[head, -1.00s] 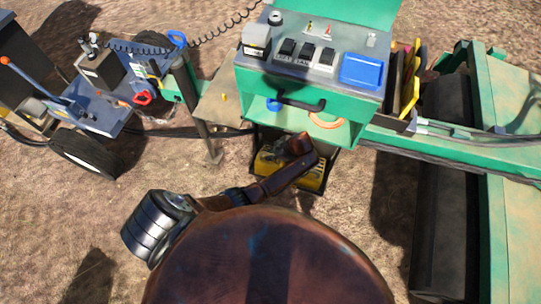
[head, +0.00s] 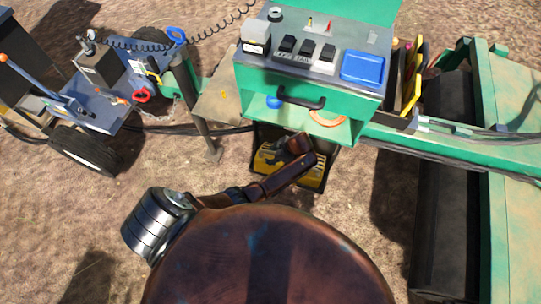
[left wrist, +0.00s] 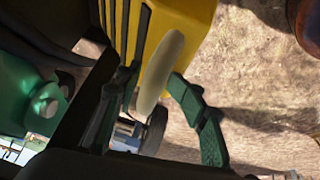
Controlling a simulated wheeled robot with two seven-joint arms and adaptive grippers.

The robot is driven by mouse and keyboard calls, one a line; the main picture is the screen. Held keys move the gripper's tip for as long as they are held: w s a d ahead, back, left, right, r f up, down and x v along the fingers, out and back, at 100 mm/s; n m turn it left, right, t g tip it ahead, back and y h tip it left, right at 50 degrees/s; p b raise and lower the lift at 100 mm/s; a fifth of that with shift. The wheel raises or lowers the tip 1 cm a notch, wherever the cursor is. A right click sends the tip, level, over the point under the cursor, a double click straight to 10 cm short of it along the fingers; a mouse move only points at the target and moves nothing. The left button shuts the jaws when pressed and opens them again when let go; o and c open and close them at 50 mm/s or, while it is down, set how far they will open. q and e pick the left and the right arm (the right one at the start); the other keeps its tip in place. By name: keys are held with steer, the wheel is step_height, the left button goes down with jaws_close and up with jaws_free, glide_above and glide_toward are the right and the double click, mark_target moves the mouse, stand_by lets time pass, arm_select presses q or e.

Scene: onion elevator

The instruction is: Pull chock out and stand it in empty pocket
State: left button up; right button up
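A yellow chock with black slots (left wrist: 158,35) fills the top of the left wrist view. A pale, rounded handle-like piece (left wrist: 160,72) stands out in front of it. My left gripper (left wrist: 165,110) has its two green fingers apart, one on each side of the pale piece. I cannot tell whether either finger touches it. In the head view a yellow and black chock (head: 265,160) shows low under the green console, in a dark holder (head: 322,186). My brown left arm covers part of it, and its fingertips are hidden there. I cannot make out an empty pocket. My right gripper is not in view.
The green console (head: 245,90) with switches and a blue tray (head: 362,67) overhangs the holder. A black handle (head: 300,101) sits on its front. A dark post (head: 200,125) stands to the left, beside a wheeled cart (head: 85,100). A large dark roller (head: 445,200) is at right.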

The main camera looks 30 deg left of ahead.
arm_select(q)
steer(key=shift+a, duration=0.1)
steer(key=shift+s+f, duration=0.1)
steer(key=v, duration=1.2)
